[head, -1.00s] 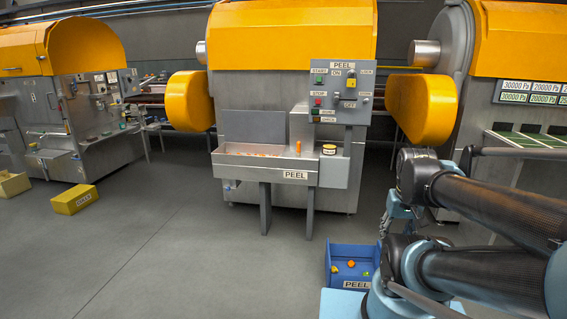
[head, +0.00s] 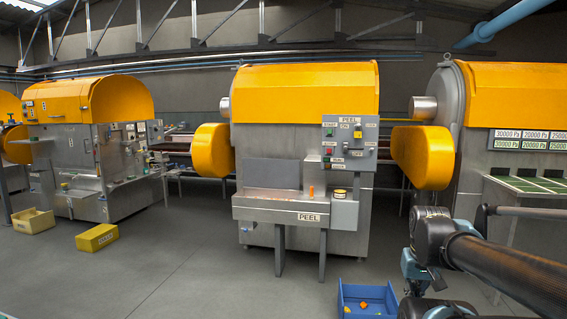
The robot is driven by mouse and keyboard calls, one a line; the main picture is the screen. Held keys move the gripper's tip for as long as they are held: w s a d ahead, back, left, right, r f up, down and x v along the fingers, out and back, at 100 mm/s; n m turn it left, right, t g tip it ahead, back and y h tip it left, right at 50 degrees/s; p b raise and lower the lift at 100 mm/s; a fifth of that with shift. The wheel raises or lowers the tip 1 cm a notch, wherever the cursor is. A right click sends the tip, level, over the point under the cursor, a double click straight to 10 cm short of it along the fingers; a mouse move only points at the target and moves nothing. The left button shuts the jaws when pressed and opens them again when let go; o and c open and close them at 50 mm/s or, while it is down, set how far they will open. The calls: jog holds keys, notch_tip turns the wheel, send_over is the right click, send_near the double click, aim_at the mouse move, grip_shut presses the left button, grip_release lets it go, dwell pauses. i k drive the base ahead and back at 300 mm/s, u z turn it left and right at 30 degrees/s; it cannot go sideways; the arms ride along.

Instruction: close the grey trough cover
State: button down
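The grey trough cover (head: 272,175) is a flat panel standing upright at the back of the trough, against the front of the middle machine. The metal trough (head: 262,210) below it carries a PEEL label. The cover appears raised, so the trough is open on top, but its inside is hard to see from here. My gripper is not in view. Only dark links of my arm show at the right, well apart from the cover.
An orange upright piece (head: 311,191) and a yellow-topped round button (head: 339,191) are right of the cover. A control panel (head: 349,143) is above them. A blue bin (head: 366,303) stands on the floor. Yellow boxes (head: 97,237) lie left.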

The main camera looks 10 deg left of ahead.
aim_at(279, 174)
jog(key=u, duration=0.35)
jog(key=i, duration=0.5)
jog(key=u, duration=0.75)
jog(key=i, duration=2.4)
jog(key=z, duration=0.5)
